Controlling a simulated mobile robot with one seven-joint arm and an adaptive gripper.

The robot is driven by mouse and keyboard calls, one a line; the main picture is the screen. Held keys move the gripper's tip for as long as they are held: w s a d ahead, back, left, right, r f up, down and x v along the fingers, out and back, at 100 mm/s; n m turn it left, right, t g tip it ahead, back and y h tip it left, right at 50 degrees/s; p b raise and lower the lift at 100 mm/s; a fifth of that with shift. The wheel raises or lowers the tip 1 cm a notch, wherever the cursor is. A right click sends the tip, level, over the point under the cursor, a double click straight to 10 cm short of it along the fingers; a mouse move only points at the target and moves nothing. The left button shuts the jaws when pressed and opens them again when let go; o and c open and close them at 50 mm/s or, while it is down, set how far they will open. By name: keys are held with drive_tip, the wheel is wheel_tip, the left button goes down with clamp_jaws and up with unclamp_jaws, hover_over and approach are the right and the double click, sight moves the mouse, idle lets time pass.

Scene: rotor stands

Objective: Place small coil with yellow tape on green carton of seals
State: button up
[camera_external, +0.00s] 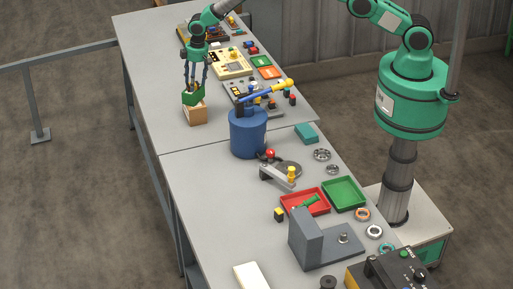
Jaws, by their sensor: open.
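My gripper (195,88) is open and points down at the far left part of the bench. Its fingers are around or just above a small green object (193,97), which sits on a tan box (196,115). I cannot tell if the fingers touch it, or if it is the green carton of seals. A teal-green block (306,133) lies near the bench's right edge. I cannot make out a coil with yellow tape for certain. A small black piece with a yellow top (279,214) stands left of the red tray.
A blue drum (248,134) with a yellow-handled tool stands mid-bench. Nearer are a lever fixture (277,176), a red tray (305,205), a green tray (345,193), several rings (363,214) and a grey stand (308,240). Boards with parts (232,63) lie at the back. The near left bench is mostly clear.

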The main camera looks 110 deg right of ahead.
sight(197, 83)
drive_tip(key=shift+r, duration=0.1)
wheel_tip(197, 83, up, 12)
drive_tip(key=s+b, duration=0.1)
drive_tip(key=b, duration=0.1)
drive_tip(key=shift+s+a, duration=0.15)
drive_tip(key=shift+a, duration=0.15)
idle(0.5)
